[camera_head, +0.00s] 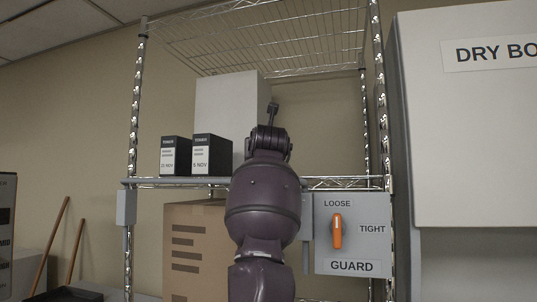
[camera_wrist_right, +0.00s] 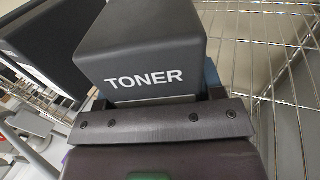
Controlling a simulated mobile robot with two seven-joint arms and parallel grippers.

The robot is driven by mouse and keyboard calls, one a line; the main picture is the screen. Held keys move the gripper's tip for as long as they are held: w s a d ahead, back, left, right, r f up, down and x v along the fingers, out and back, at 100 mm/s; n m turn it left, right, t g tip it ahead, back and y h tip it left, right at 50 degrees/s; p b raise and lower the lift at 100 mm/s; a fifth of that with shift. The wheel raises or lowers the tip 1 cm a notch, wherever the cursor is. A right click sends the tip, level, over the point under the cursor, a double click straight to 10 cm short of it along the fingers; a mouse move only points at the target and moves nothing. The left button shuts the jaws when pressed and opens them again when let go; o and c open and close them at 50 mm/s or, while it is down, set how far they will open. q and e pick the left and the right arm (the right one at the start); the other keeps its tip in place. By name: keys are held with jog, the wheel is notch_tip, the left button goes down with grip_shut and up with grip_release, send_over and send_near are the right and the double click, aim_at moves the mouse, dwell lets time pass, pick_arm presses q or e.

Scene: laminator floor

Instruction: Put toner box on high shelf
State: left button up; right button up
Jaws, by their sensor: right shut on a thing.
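My right gripper is shut on a dark toner box (camera_wrist_right: 145,50), with "TONER" in white on its near face, in the right wrist view. In the head view my right arm reaches up in front of the wire rack and hides the gripper's fingers and the held box. Two dark toner boxes, the left one (camera_head: 175,156) and the right one (camera_head: 211,155), stand upright side by side on the middle wire shelf (camera_head: 160,183). A dark box (camera_wrist_right: 50,45) also shows left of the held one in the wrist view. My left gripper is not in view.
A tall pale box (camera_head: 226,102) stands behind the toner boxes. The top wire shelf (camera_head: 270,40) is overhead. A cardboard box (camera_head: 193,250) is below, a guard panel (camera_head: 353,235) with an orange knob is right, and a large white cabinet (camera_head: 465,130) stands further right.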

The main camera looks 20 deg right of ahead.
jog(key=shift+a+r, duration=0.1)
jog(key=shift+a, duration=0.15)
jog(key=o, duration=1.2)
jog(key=shift+f, duration=0.25)
jog(key=shift+s, duration=0.1)
